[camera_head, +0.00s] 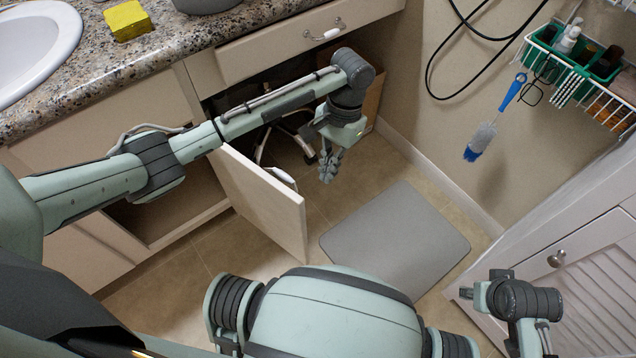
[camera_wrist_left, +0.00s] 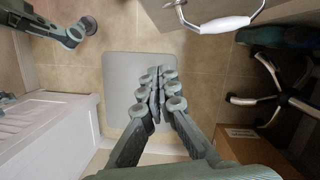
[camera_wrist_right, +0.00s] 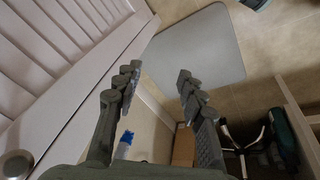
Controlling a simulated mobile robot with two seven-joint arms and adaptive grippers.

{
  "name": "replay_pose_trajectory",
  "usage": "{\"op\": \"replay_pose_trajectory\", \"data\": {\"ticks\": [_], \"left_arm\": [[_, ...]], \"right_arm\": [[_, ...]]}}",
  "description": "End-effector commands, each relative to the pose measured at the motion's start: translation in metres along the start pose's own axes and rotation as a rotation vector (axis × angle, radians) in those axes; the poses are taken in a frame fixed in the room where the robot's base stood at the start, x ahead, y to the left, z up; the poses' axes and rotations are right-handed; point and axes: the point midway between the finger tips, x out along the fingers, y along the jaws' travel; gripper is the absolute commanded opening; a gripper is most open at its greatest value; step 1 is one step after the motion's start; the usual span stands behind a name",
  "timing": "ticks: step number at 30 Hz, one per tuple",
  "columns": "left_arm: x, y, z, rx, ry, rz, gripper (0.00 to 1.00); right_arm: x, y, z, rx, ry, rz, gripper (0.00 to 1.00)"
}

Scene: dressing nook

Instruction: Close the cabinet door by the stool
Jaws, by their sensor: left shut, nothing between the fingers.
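The cabinet door (camera_head: 262,205) stands swung open from the beige cabinet under the counter, with the dark opening (camera_head: 170,212) to its left. Its white handle (camera_head: 281,177) is on the side facing the stool, and it shows at the top of the left wrist view (camera_wrist_left: 225,24). The stool (camera_head: 272,140) is under the counter, mostly hidden by my left arm; its legs show in the left wrist view (camera_wrist_left: 278,98). My left gripper (camera_head: 328,168) is shut and empty, right of the door and apart from it. My right gripper (camera_wrist_right: 155,78) is open and empty near the louvred cabinet.
A grey mat (camera_head: 395,240) lies on the tiled floor right of the door. A white louvred cabinet (camera_head: 590,285) stands at the right. A wire basket (camera_head: 585,75) and blue brush (camera_head: 490,125) hang on the wall. A cardboard box (camera_wrist_left: 250,147) is near the stool.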

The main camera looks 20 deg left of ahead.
Motion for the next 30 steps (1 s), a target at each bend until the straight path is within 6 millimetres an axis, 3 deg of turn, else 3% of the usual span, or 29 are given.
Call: {"op": "replay_pose_trajectory", "data": {"ticks": [4, 8, 19, 24, 30], "left_arm": [[0.006, -0.002, 0.001, -0.002, -0.012, -0.006, 0.0], [0.024, -0.003, 0.001, -0.003, -0.011, -0.006, 0.0], [0.102, -0.003, 0.001, -0.002, -0.009, -0.006, 0.0], [0.104, -0.004, 0.027, -0.001, -0.005, -0.006, 0.0], [0.107, -0.003, 0.039, -0.002, -0.005, -0.006, 0.0]], "right_arm": [[0.002, -0.001, 0.008, -0.002, -0.014, -0.001, 0.4], [0.002, -0.003, 0.018, -0.004, -0.032, -0.003, 0.4], [-0.028, 0.003, 0.009, -0.006, -0.01, 0.014, 0.4], [-0.019, 0.002, 0.009, -0.005, -0.015, 0.008, 0.4], [-0.013, 0.0, 0.009, -0.004, -0.015, 0.005, 0.4]]}}
